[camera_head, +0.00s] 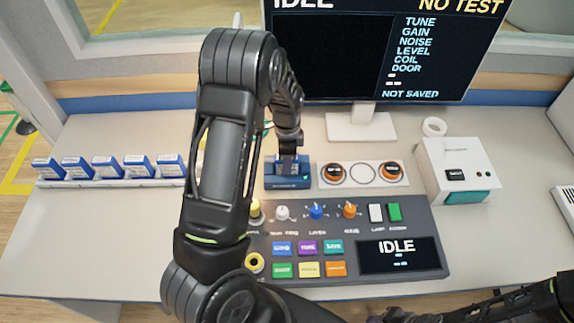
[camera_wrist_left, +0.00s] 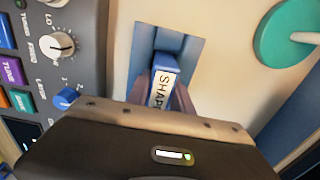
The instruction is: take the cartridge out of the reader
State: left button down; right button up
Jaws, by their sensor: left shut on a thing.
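The reader is a blue block (camera_head: 288,181) with a small green light, standing behind the control panel in the head view. In the left wrist view the reader (camera_wrist_left: 186,53) shows as a blue body beyond the fingers. My left gripper (camera_head: 289,160) is right over the reader, pointing down. It is shut on a blue cartridge (camera_wrist_left: 163,70) with a white label starting "SHAP", which shows between the fingers in the wrist view. The cartridge is at the reader; I cannot tell how deep it sits. Part of my right arm shows at the lower right edge, its fingers unclear.
A rack (camera_head: 110,182) with several blue-and-white cartridges stands at the left. The control panel (camera_head: 405,215) with knobs and buttons is in front of the reader. A plate with orange-and-black round parts (camera_head: 362,174) and a white box (camera_head: 456,170) stand to the right. A monitor (camera_head: 385,50) is behind.

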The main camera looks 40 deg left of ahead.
pick_arm(q)
jog(key=shift+r, duration=0.1)
notch_tip(320, 180, up, 9)
jog(key=shift+f+b, duration=0.15)
jog(key=shift+b, duration=0.9)
jog(key=shift+r, duration=0.6)
jog(key=shift+n, duration=0.3)
